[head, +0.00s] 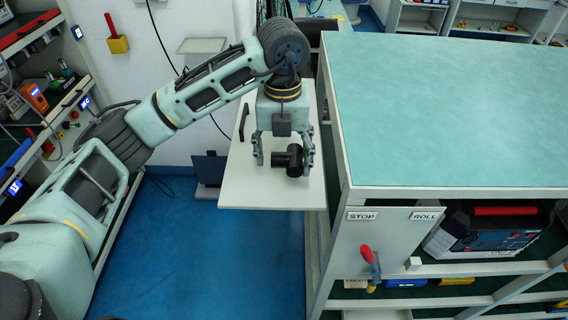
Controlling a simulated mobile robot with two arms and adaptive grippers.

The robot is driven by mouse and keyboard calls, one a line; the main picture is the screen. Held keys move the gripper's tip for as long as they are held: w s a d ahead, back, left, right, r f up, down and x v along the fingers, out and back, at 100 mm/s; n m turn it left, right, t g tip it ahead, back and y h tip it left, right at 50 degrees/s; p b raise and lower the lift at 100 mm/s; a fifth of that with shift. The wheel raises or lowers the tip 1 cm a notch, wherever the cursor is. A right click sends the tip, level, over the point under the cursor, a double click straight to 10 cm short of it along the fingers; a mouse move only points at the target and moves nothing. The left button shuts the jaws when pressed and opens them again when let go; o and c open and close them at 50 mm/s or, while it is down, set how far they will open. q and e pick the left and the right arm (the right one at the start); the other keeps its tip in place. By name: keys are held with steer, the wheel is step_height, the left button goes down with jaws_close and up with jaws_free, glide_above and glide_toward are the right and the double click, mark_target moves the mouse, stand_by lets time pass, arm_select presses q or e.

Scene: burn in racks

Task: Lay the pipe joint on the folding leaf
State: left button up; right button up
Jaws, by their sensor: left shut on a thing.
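The pipe joint (294,161) is a black T-shaped piece in the head view. My left gripper (284,158) points down over the folding leaf and is shut on the pipe joint, with a finger on each side. The folding leaf (248,188) is a pale flat board at the left side of the workbench. The pipe joint is over its front right part; I cannot tell whether it touches the board. My right gripper is not in view.
A dark handle-like piece (244,122) lies on the leaf's left part. The workbench (450,110) has a bare green top. A red-handled lever (369,258) sits on its front below the STOP label. Shelves with instruments (40,130) stand at left. Blue floor is open in front.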

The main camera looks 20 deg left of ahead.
mark_target(284, 179)
arm_select(q)
steer(key=f+p, duration=0.1)
steer(key=f, duration=0.1)
steer(key=w+f, duration=0.1)
steer(key=f, duration=0.1)
steer(key=shift+f+p, duration=0.35)
steer(key=shift+f, duration=0.05)
steer(key=shift+s+f, duration=0.2)
steer(key=shift+w+f, duration=0.1)
steer(key=shift+f, duration=0.1)
steer(key=o, duration=1.2)
